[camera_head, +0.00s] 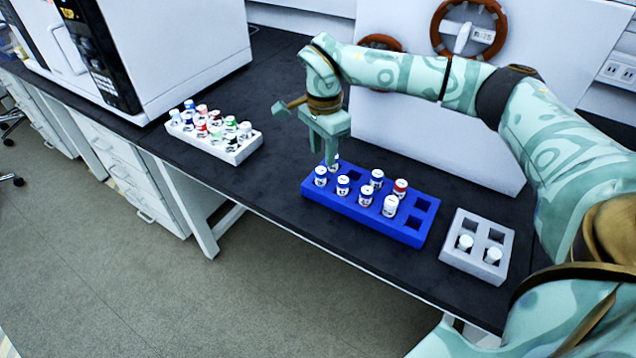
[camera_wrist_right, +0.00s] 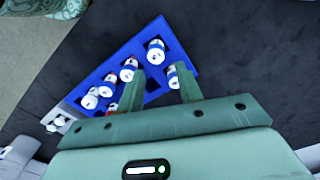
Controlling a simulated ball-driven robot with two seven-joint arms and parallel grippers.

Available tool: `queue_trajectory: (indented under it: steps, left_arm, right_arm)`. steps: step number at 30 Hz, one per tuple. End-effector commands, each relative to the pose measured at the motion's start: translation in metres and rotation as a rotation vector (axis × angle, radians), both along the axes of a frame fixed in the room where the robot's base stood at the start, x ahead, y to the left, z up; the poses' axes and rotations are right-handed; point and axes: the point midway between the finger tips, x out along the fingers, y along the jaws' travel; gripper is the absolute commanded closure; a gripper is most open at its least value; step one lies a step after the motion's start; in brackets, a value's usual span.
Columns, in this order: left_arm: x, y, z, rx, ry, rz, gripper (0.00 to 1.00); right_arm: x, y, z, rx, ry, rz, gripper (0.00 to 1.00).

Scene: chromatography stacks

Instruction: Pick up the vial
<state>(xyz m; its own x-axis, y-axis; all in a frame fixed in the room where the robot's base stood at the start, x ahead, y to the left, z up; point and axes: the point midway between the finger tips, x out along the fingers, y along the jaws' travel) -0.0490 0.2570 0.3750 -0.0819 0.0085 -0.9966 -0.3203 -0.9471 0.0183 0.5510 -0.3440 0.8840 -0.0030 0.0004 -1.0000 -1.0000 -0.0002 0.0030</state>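A blue rack (camera_head: 338,207) stands on the dark bench and holds several white-capped vials and one red-capped vial (camera_head: 400,188). My right gripper (camera_head: 323,152) points down over the rack's far left end, fingers apart. A white-capped vial (camera_head: 333,162) sits there, partly hidden by a finger. In the right wrist view, my right gripper (camera_wrist_right: 158,75) is open. That vial (camera_wrist_right: 173,77) shows between the fingers, close to the right one; I cannot tell if they touch. Another vial (camera_wrist_right: 155,50) stands just beyond the fingertips. Which vial is meant is unclear. My left gripper is not in view.
A white rack (camera_head: 232,157) full of vials with mixed cap colours stands to the left. A grey rack (camera_head: 478,222) with two vials stands to the right. A large white instrument (camera_head: 180,50) is at back left. A white panel (camera_head: 440,140) rises behind the blue rack.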

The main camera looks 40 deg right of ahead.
Motion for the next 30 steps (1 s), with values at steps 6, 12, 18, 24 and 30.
queue_trajectory:
  steps: [6,12,18,24,30]
  left_arm:
    - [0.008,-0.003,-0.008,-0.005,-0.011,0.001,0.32]
    - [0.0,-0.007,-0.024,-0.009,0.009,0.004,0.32]
    - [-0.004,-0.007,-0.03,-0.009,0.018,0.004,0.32]
    - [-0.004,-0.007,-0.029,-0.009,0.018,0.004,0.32]
    - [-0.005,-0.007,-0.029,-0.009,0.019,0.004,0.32]
  right_arm:
    - [0.0,0.001,-0.016,0.0,0.0,0.0,0.64]
    - [-0.003,0.008,-0.049,0.001,0.006,0.001,0.64]
    - [-0.003,0.007,-0.065,0.0,0.0,0.0,0.64]
    - [-0.003,0.007,-0.063,0.0,-0.002,0.0,0.78]
    - [-0.003,0.008,-0.063,0.0,-0.002,0.0,0.97]
